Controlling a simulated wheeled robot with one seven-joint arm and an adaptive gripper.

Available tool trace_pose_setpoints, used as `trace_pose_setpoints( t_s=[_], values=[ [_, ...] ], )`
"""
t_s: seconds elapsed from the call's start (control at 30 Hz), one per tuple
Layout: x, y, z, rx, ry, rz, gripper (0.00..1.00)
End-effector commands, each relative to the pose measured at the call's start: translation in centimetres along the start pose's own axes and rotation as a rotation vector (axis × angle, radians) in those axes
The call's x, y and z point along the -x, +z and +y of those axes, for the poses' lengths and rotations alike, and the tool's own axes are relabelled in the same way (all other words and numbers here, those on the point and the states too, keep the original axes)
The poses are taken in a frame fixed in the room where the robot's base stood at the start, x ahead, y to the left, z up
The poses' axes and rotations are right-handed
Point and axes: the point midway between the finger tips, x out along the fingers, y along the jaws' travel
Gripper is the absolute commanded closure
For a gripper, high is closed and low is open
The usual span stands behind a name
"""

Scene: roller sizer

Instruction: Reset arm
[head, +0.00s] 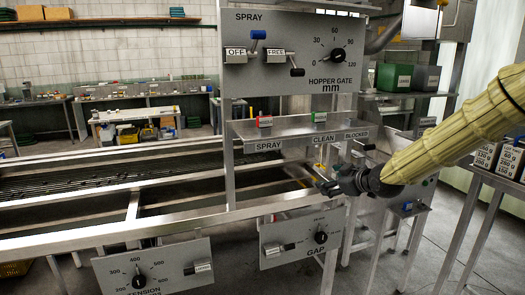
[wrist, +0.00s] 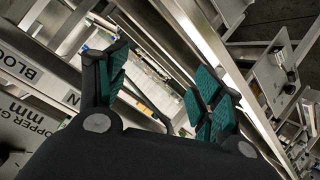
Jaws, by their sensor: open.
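My arm, in a yellowish cover, reaches in from the right in the head view. My gripper (head: 330,183) is in front of the machine, just below the right part of the small shelf with the SPRAY, CLEAN and BLOCKED labels. In the wrist view my gripper (wrist: 160,95) shows two black fingers with green pads, spread wide apart. Nothing is between the fingers, and no object is held. The shelf's BLOCKED label (wrist: 20,65) shows at the left of the wrist view.
The gap panel (head: 300,238) and tension panel (head: 155,270) are below. A side table with bins (head: 425,79) stands at the right.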

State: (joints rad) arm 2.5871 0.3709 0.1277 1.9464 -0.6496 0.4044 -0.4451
Motion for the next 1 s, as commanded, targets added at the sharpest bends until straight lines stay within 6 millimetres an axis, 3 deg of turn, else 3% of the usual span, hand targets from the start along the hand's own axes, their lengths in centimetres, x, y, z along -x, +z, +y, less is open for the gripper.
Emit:
trace_pose_setpoints(
  t_s=[0.03,0.2,0.47,0.77,1.0],
  values=[
    [-0.8,2.5,-2.2,-0.036,-0.023,-0.034,0.33],
    [-2.2,9.8,-8.7,-0.159,-0.077,-0.139,0.33],
    [-1.8,20.8,-18.9,-0.345,-0.134,-0.321,0.33],
    [2.7,32.7,-30.6,-0.541,-0.158,-0.563,0.33],
    [9.4,41.1,-39.5,-0.675,-0.143,-0.780,0.33]
  ],
)
